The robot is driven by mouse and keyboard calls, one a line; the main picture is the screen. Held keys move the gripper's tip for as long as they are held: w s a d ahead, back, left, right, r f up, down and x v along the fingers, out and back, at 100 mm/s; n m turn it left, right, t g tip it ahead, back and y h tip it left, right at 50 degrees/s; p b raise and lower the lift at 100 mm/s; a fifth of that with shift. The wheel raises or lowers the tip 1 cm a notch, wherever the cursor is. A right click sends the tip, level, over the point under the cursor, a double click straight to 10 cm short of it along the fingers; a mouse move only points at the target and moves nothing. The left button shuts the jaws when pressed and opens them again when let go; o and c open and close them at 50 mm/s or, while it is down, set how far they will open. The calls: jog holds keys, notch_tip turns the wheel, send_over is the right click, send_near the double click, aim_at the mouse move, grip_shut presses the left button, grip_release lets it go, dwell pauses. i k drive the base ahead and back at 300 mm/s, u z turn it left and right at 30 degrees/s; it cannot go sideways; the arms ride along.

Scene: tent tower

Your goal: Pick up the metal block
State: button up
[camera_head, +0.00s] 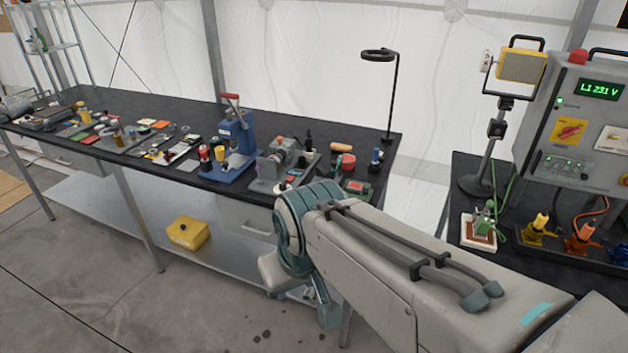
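I cannot single out the metal block with certainty. Small grey and metallic items lie among many others on the long black workbench (100,108), too small to tell apart. A grey vise-like metal device (272,168) stands toward the bench's right end. My arm reaches in from the lower right, and its teal joint is in front of the bench's right front edge. The arm hides part of that edge and the space below. I cannot make out my gripper's fingers in this view, nor anything held.
A blue press (238,140) with a red handle and a black ring lamp (379,54) stand on the bench. A yellow box (188,233) sits on the lower shelf. At right, a second black table carries a grey control cabinet (575,125) and a work light (521,66). Floor at lower left is clear.

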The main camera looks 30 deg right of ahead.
aim_at(357, 187)
jog(key=u, duration=0.1)
jog(key=i, duration=0.7)
jog(key=z, duration=0.85)
jog(key=i, duration=0.75)
jog(key=z, duration=0.85)
